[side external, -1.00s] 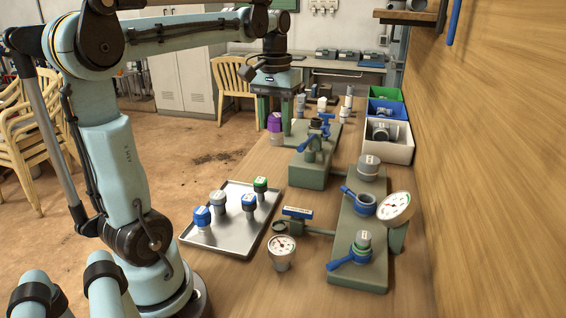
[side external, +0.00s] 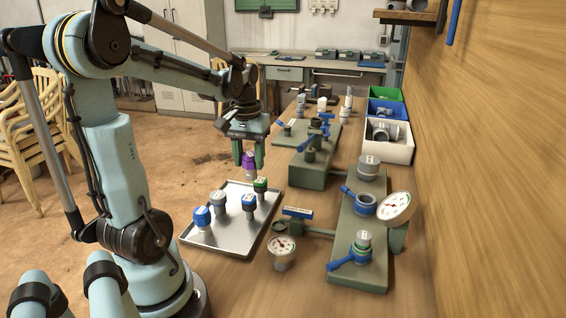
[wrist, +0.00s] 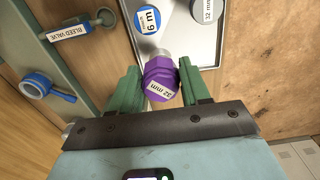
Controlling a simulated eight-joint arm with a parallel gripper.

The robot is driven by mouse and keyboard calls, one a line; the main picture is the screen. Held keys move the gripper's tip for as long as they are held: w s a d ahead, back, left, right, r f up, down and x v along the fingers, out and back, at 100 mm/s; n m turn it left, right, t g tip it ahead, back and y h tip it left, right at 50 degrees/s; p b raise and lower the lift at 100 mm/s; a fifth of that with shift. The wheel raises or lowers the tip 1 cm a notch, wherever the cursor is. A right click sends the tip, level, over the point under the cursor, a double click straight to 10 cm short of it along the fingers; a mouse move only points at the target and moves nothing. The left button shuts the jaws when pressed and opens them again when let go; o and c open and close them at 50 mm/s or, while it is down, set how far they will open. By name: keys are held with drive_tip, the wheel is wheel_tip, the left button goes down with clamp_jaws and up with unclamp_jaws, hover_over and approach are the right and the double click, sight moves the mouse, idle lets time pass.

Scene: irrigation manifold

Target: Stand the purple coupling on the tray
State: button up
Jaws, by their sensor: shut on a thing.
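The purple coupling (side external: 249,160) hangs in my gripper (side external: 250,156) near the back edge of the metal tray (side external: 228,236). In the wrist view the purple coupling (wrist: 160,80) shows its hexagonal top with a 32 mm label. It sits between my two green fingers (wrist: 161,86), which are shut on it. Its grey lower part points toward the tray (wrist: 205,68). In the side view it is close behind the green-topped fitting; I cannot tell its exact height above the tray or table.
On the tray stand blue-topped fittings (side external: 202,216), a grey one (side external: 220,202) and a green-topped one (side external: 260,187). The tray's front right part is bare. A pressure gauge (side external: 282,251) and a blue-handled bleed valve (side external: 298,213) stand right of the tray. Green manifold blocks (side external: 308,173) lie farther right.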

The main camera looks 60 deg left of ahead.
drive_tip(key=shift+s+a+f, duration=0.45)
drive_tip(key=shift+a+f, duration=0.85)
drive_tip(key=shift+f, duration=0.2)
drive_tip(key=shift+s+a+f, duration=0.5)
drive_tip(key=shift+a+f, duration=0.75)
drive_tip(key=shift+f, duration=0.2)
drive_tip(key=shift+s+a+f, duration=0.45)
drive_tip(key=shift+a+f, duration=0.85)
drive_tip(key=shift+f, duration=0.2)
drive_tip(key=shift+f, duration=0.15)
drive_tip(key=o, duration=1.2)
wheel_tip(320, 180, up, 12)
drive_tip(key=w+d+m+t, duration=0.2)
drive_tip(key=d+m, duration=0.1)
drive_tip(key=d, duration=0.6)
drive_tip(key=w+d+f+m+t, duration=0.1)
drive_tip(key=d+m+t, duration=0.1)
drive_tip(key=d, duration=0.8)
drive_tip(key=w+d+m+t, duration=0.2)
drive_tip(key=d+m+t, duration=0.1)
drive_tip(key=d, duration=0.7)
drive_tip(key=shift+w+f+m, duration=0.3)
drive_tip(key=shift+f+m, duration=0.1)
drive_tip(key=shift+m, duration=0.1)
